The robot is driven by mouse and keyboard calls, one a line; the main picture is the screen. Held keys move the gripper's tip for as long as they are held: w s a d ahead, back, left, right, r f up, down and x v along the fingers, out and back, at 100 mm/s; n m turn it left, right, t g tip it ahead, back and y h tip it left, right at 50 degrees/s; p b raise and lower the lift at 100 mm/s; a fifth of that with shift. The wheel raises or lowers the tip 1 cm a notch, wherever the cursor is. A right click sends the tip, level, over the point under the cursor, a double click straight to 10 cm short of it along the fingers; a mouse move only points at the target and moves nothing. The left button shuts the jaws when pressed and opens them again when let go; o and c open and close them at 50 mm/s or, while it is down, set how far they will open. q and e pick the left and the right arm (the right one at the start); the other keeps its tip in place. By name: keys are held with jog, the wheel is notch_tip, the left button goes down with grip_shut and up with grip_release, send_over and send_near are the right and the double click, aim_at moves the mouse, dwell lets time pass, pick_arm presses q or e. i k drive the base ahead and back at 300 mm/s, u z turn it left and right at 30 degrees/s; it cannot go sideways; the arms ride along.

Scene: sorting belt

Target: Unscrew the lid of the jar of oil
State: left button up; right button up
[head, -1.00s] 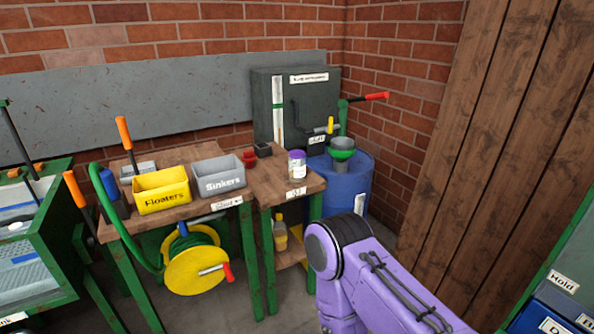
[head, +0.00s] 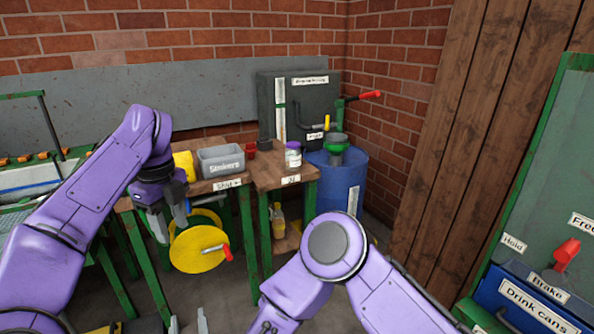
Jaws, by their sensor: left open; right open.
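A small jar (head: 293,158) with a purple lid and a pale label stands upright on the right-hand wooden table (head: 268,176), near its right edge. The lid (head: 293,145) sits on top of the jar. My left gripper (head: 170,222) is open and empty, pointing down in front of the left table, left of and nearer than the jar. My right gripper (head: 188,325) is open at the bottom edge, mostly cut off, far below the jar. Neither gripper touches the jar.
A grey "Sinkers" bin (head: 221,161) and a partly hidden yellow bin (head: 184,165) stand left of the jar. A dark cabinet (head: 298,95) is behind, a blue drum (head: 340,178) to the right. A bottle (head: 278,222) stands on the lower shelf.

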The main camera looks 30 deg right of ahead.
aim_at(292, 157)
jog(key=z, duration=0.6)
jog(key=i, duration=0.45)
jog(key=z, duration=0.6)
jog(key=i, duration=1.7)
jog(key=u, duration=0.6)
